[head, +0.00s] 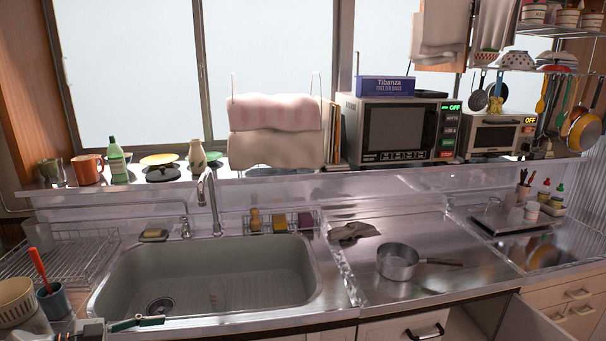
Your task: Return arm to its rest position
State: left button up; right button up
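A small dark piece with a green and pale bar (138,322) is at the lower left, by the front edge of the counter.
A saucepan (398,262) and a dark cloth (352,231) lie on the steel counter right of the sink. A blue cup (54,301) holds a red-handled utensil at the lower left. A cabinet door (522,322) stands open at the lower right. The faucet (211,200) rises behind the sink.

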pick_arm(q)
jog(key=s+d+f+n+t+b, duration=0.1)
jog(key=s+d+f, duration=0.1)
jog(key=d+f, duration=0.35)
jog(key=s+d+f+n+t+y, duration=0.1)
jog(key=s+d+f+t, duration=0.15)
jog(key=d, duration=0.55)
jog(key=s+d+f+n+b, duration=0.1)
jog(key=s+d+f, duration=0.25)
jog(key=d, duration=0.35)
jog(key=s+a+f+n+g+y+b, duration=0.1)
jog(key=s+f+n+y, duration=0.4)
jog(key=s+f, duration=0.7)
jog(key=shift+s+a+f+y, duration=0.2)
jog(key=shift+s+a+y, duration=0.65)
jog(key=shift+y, duration=0.35)
pick_arm(e)
notch_tip(320, 180, down, 4)
jog(key=shift+s+r, duration=0.1)
jog(key=shift+r, duration=0.15)
pick_arm(q)
jog(key=shift+g, duration=0.25)
